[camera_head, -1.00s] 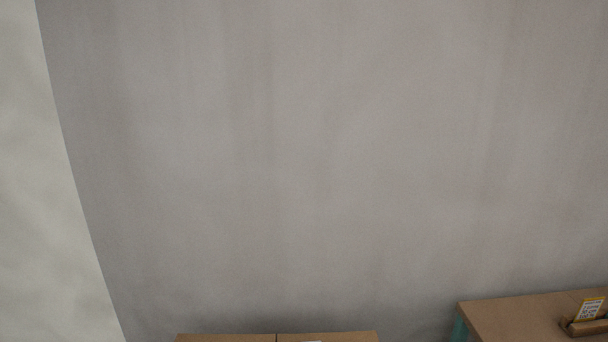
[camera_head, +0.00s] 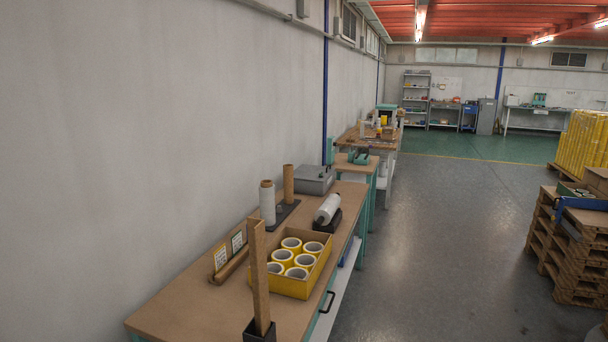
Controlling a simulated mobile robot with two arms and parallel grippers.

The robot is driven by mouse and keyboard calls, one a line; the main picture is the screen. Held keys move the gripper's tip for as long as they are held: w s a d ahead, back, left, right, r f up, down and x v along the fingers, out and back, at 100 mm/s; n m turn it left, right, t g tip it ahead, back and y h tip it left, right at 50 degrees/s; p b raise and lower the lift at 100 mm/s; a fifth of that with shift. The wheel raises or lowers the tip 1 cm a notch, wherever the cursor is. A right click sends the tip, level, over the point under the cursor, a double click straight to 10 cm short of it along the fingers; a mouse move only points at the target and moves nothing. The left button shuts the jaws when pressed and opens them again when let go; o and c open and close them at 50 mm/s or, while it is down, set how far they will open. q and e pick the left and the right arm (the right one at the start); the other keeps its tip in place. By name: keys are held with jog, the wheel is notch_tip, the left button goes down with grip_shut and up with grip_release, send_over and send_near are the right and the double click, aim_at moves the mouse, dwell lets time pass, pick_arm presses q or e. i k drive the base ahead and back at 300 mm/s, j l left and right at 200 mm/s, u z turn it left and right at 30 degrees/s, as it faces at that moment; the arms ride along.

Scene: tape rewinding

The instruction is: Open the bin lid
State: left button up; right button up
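No thing in view is plainly the bin. A grey box (camera_head: 314,179) with a closed-looking top stands at the far end of the near workbench; I cannot tell whether it is the bin. A tall grey cabinet or bin-like shape (camera_head: 487,116) stands far off by the back wall, too small to make out a lid. Neither of my grippers is in view.
The near workbench (camera_head: 190,305) runs along the left wall. It holds a yellow box (camera_head: 314,284) of tape rolls, an upright cardboard post (camera_head: 259,280) and upright rolls. Stacked pallets (camera_head: 566,258) stand at right. The grey floor (camera_head: 440,240) between is clear.

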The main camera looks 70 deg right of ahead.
aim_at(305, 172)
jog(key=k+l, duration=0.1)
jog(key=l, duration=0.55)
jog(key=k+l, duration=0.1)
jog(key=l, duration=0.55)
jog(key=k+l, duration=0.1)
jog(key=l, duration=0.55)
jog(key=k+l, duration=0.1)
jog(key=l, duration=0.55)
jog(key=k+l, duration=0.1)
jog(key=l, duration=4.05)
jog(key=i+u, duration=0.05)
jog(key=i, duration=0.05)
